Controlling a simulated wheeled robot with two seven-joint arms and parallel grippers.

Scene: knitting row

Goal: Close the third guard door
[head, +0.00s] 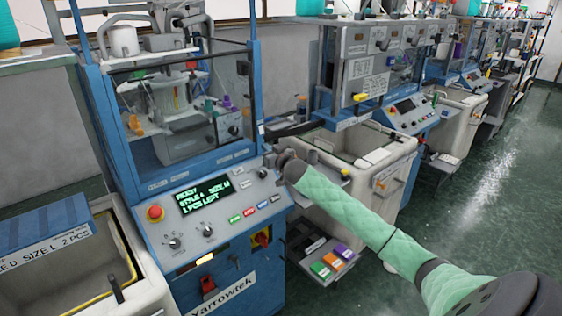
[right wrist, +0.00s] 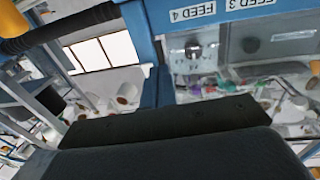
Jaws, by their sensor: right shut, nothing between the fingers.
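The nearest blue knitting machine (head: 100,115) has a clear, dark-edged guard door (head: 205,105) across its front window; I cannot tell whether it is fully closed. The neighbouring machine has a clear guard panel with paper labels (head: 365,68) and a yellow handle (head: 360,97). I cannot tell from the frames which door is the third. My right gripper (head: 283,160) is shut and empty, beside the right edge of the nearest machine's control panel. Its dark fingers (right wrist: 170,135) fill the lower right wrist view. My left gripper is not in view.
The control panel's display (head: 206,195) reads ready, with a red stop button (head: 155,212) beside it. Cream bins (head: 375,170) stand between machines. A small shelf with coloured boxes (head: 325,268) sits low. Feed labels (right wrist: 195,13) show upside down. The green aisle floor (head: 500,190) is clear at right.

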